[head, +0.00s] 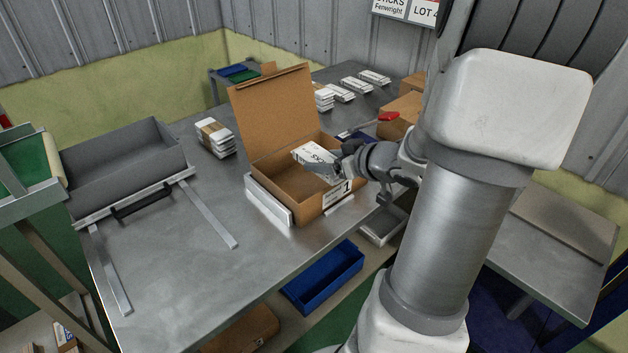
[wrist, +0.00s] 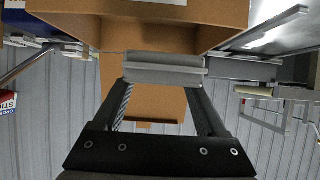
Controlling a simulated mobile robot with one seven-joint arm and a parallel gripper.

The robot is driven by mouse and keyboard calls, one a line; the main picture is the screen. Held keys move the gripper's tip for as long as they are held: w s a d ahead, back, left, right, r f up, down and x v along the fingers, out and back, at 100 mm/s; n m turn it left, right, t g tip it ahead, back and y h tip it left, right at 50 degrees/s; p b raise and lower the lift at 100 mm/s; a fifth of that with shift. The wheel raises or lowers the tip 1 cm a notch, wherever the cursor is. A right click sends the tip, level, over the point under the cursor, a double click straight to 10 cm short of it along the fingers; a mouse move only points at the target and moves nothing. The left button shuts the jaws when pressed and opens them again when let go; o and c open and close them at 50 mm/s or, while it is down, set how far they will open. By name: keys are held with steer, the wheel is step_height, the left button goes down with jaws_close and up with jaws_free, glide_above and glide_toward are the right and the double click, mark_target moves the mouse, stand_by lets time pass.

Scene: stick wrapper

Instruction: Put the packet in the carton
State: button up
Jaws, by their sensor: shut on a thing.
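The white packet (head: 316,158) with dark printing shows in the head view, held tilted over the open brown carton (head: 262,184). My gripper (head: 338,170) is shut on it at the carton's right side. In the wrist view a pale grey slab, the packet (wrist: 165,68), spans the space between the fingertips of my gripper (wrist: 165,82). The carton (wrist: 215,12) shows behind it, with its lid standing open. The head view does not show clearly whether the packet touches the carton floor. My gripper hides part of the carton's right wall.
The carton stands on a grey metal table (head: 180,270). A white packet bundle (head: 215,137) lies left of the carton, and several more lie at the back. A grey tray (head: 125,170) stands at the left. A blue bin (head: 323,278) sits below the front edge.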

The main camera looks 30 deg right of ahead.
steer(key=w+f+b, duration=0.1)
steer(key=w, duration=0.1)
steer(key=w+d+f+b, duration=0.1)
steer(key=w+f, duration=0.1)
steer(key=w, duration=0.1)
steer(key=w+d+f, duration=0.1)
steer(key=w, duration=0.1)
steer(key=shift+w+f+b, duration=0.15)
steer(key=shift+f+b, duration=0.25)
step_height(320, 180, down, 4)
steer(key=b, duration=0.2)
steer(key=shift+r+b, duration=0.1)
steer(key=shift+b, duration=0.25)
steer(key=shift+r, duration=0.1)
